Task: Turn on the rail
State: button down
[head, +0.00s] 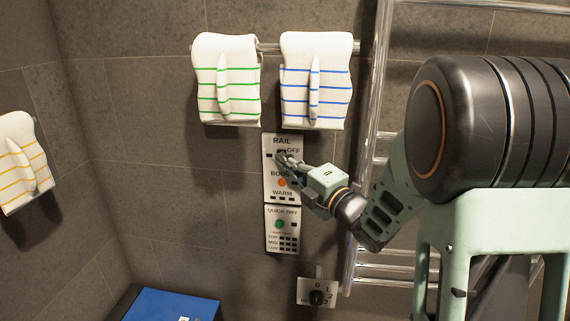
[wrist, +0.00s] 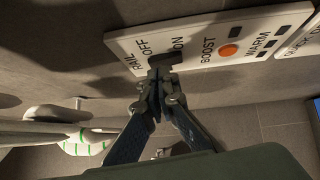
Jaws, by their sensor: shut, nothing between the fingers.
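The RAIL control panel (head: 268,185) is a white plate on the tiled wall, below two hanging towels. It also shows in the wrist view (wrist: 215,38), with the words OFF and ON, an orange BOOST button (wrist: 229,50) and WARM marks. A dark switch (wrist: 172,55) sits between OFF and ON. My gripper (head: 287,158) is shut and empty, its tips at the switch; it shows in the wrist view too (wrist: 158,76). The tips partly cover the switch. I cannot tell whether they touch it or which way it is set.
A QUICK DRY panel (head: 271,240) is just below, and a numbered dial plate (head: 303,291) is lower right. Green-striped (head: 225,75) and blue-striped (head: 316,75) towels hang above. Chrome rail tubing (head: 361,190) stands right. A blue box (head: 170,304) is at the bottom.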

jog(key=shift+w, duration=0.1)
dwell(0.3)
jog(key=b, duration=0.3)
jog(key=shift+w+d+r, duration=0.15)
jog(key=shift+w+r, duration=0.1)
jog(key=shift+r+p, duration=0.15)
jog(key=shift+p, duration=0.2)
jog(key=shift+s, duration=0.15)
